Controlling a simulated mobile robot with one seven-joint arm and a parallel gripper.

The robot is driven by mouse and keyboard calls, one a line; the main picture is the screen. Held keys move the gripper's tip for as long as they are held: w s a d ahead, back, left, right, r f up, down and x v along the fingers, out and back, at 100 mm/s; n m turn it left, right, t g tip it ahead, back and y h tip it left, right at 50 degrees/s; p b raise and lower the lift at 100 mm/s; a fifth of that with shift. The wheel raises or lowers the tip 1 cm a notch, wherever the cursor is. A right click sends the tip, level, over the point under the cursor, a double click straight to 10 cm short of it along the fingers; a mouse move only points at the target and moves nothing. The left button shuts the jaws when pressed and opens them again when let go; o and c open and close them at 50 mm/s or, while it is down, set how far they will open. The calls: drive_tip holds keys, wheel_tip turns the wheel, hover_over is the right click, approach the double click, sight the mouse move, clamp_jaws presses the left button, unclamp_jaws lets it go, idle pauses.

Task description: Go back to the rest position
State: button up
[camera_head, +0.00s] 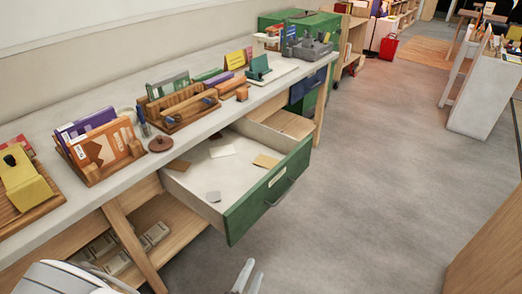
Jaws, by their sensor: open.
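My gripper (250,277) shows at the bottom edge of the view. Its two pale fingers point up and stand apart, with nothing between them. It is low, in front of the desk and apart from the open drawer (285,178). The drawer has a green front with a metal handle. A few flat cards or papers lie spread on its pale floor. Part of my white arm shows at the bottom left. The rest of the arm is out of view.
The long white counter (215,127) carries wooden organizers (178,107), books (100,140) and a yellow item (22,180). Small boxes sit on the shelf below. The open drawer juts over the grey floor (370,190), which is clear on the right. A white stand (482,95) is farther back.

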drive_tip(key=w+a+r+m+g+y, duration=0.3)
drive_tip(key=w+a+m+g+y, duration=0.15)
drive_tip(key=a+m+g, duration=0.35)
drive_tip(key=w+d+r+m+y, duration=0.1)
drive_tip(key=w+r+m+y, duration=0.15)
drive_tip(key=r, duration=0.35)
drive_tip(key=w+r+m+y, duration=0.1)
drive_tip(key=r+m, duration=0.2)
drive_tip(key=r, duration=0.4)
drive_tip(key=s+d+r+m, duration=0.3)
drive_tip(key=s+d+r, duration=0.1)
drive_tip(key=d+r, duration=0.65)
drive_tip(key=s+d+r+m+h, duration=0.2)
drive_tip(key=s+d+r, duration=0.1)
drive_tip(key=s+d, duration=0.25)
drive_tip(key=s+d+r+m+h, duration=0.1)
drive_tip(key=s+d+r+m, duration=0.2)
drive_tip(key=d, duration=0.4)
wheel_tip(320, 180, up, 14)
drive_tip(key=s+g+p, duration=0.1)
drive_tip(key=p, duration=1.3)
drive_tip(key=shift+n, duration=0.35)
